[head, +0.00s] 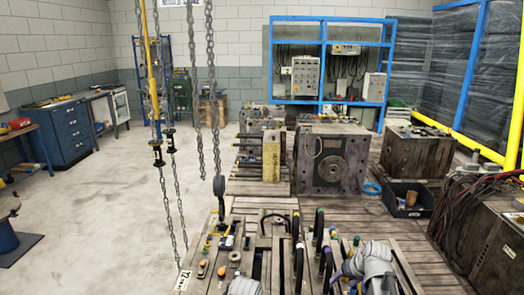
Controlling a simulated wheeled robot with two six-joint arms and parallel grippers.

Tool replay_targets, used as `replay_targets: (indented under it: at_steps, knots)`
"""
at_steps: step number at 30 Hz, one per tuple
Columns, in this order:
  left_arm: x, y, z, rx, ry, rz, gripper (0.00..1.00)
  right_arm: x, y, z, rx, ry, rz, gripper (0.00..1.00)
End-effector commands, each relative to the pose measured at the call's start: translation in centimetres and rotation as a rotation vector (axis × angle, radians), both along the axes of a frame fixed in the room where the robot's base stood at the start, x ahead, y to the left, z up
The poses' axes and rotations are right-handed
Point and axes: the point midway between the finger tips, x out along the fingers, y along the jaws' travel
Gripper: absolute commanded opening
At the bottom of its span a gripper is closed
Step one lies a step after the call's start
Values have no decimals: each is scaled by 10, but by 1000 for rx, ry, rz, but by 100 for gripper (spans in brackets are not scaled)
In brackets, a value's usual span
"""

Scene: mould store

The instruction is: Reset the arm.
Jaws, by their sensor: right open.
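My right gripper (370,262) shows at the bottom right of centre as a grey shape above the wooden pallet top. It is open, and I see nothing held in it. Its fingertips are hard to make out against the tools around it. A grey piece (243,287) is cut off by the bottom edge left of centre; I cannot tell what it is.
Hand tools (228,242) and black handles (298,250) crowd the pallet below me. Chains (212,100) with a hook (219,187) hang at centre left. Beyond stands a large steel mould (330,165); cables (465,215) drape at right.

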Motion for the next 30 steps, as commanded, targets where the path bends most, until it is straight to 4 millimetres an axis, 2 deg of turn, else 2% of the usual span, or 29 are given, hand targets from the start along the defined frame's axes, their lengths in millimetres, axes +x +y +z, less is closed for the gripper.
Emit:
replay_targets:
  at_steps: [11, 17, 23, 27, 30]
  knots:
    - [0, 0, 7, 0, 0, 0, 71, -21, 43, 2, -25, 64, 69, 67]
    - [0, 0, 15, 0, 0, 0, 71, -46, 81, 4, -57, 128, 134, 67]
    - [0, 0, 26, 0, 0, 0, 71, -90, 132, 9, -122, 223, 231, 67]
    - [0, 0, 36, 0, 0, 0, 71, -137, 171, 17, -201, 309, 316, 67]
    - [0, 0, 42, 0, 0, 0, 71, -165, 188, 22, -259, 357, 361, 67]
